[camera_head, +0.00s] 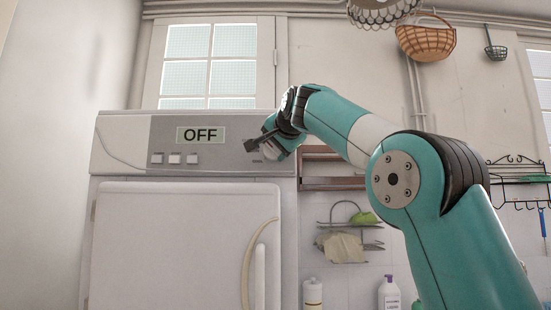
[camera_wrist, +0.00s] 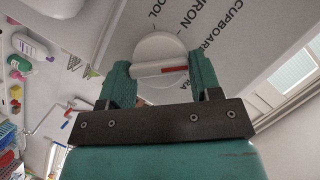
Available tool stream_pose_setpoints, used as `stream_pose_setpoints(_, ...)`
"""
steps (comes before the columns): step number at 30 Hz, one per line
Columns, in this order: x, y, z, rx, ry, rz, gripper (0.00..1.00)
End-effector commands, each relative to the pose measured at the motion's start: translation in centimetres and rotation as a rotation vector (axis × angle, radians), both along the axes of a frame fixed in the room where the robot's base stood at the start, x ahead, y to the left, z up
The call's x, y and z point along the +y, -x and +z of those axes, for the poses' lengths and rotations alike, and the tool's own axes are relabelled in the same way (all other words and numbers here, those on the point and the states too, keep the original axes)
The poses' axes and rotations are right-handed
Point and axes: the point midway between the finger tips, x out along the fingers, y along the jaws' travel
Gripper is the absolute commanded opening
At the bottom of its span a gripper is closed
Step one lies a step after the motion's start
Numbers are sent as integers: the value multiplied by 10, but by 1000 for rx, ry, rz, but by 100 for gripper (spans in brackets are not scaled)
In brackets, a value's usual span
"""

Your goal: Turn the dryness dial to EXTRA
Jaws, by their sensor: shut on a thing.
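The dryness dial (camera_wrist: 158,50) is a round white knob with a raised grip bar that has a red mark at its right end. My gripper (camera_wrist: 160,72) is shut on the dial, with a green finger at each end of the bar. Around the dial I read "IRON", "CUPBOARD" and parts of two words, one ending in "OOL" and one in "RA". The red mark points right, toward the right finger, which hides part of the lettering there. In the head view my gripper (camera_head: 265,145) is at the panel's right end and covers the dial.
The machine's display (camera_head: 200,135) reads "OFF", with several square buttons (camera_head: 175,159) below it. The door (camera_head: 175,245) below has a curved handle (camera_head: 260,265). A wall rack (camera_head: 345,235) and bottles (camera_head: 389,292) stand to the right. A basket (camera_head: 426,42) hangs above.

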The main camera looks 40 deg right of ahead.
Motion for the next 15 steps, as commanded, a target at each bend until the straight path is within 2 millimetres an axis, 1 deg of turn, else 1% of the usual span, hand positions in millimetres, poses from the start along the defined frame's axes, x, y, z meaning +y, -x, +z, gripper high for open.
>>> stream_pose_setpoints(1,-3,1,-6,-24,-36,-5,34)
stream_pose_setpoints(15,-3,2,-7,-265,-393,-3,34)
